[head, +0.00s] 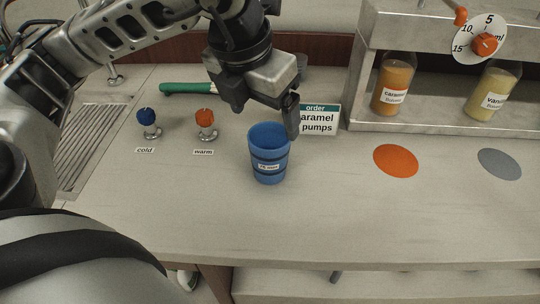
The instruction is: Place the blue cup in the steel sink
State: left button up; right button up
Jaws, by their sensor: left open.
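The blue cup (269,154) stands upright on the counter in the middle of the head view, with a small white label on its front. My left gripper (268,108) is just above and behind the cup's rim, pointing down, open. I cannot tell whether the gripper touches the cup. A slatted metal drain area (93,143) is at the far left, partly behind my left arm; I cannot tell whether it is the steel sink. My right gripper is not in view.
A blue "cold" knob (147,116) and an orange "warm" knob (205,118) stand left of the cup. A green-handled tool (186,88) lies behind them. An order sign (318,119) stands right of the gripper. Caramel (393,86) and vanilla (493,92) bottles sit on a shelf.

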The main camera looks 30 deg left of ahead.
aim_at(269, 140)
pick_arm(q)
jog(key=x, duration=0.8)
jog(key=shift+a, duration=0.1)
jog(key=c, duration=1.2)
jog(key=shift+o, duration=0.2)
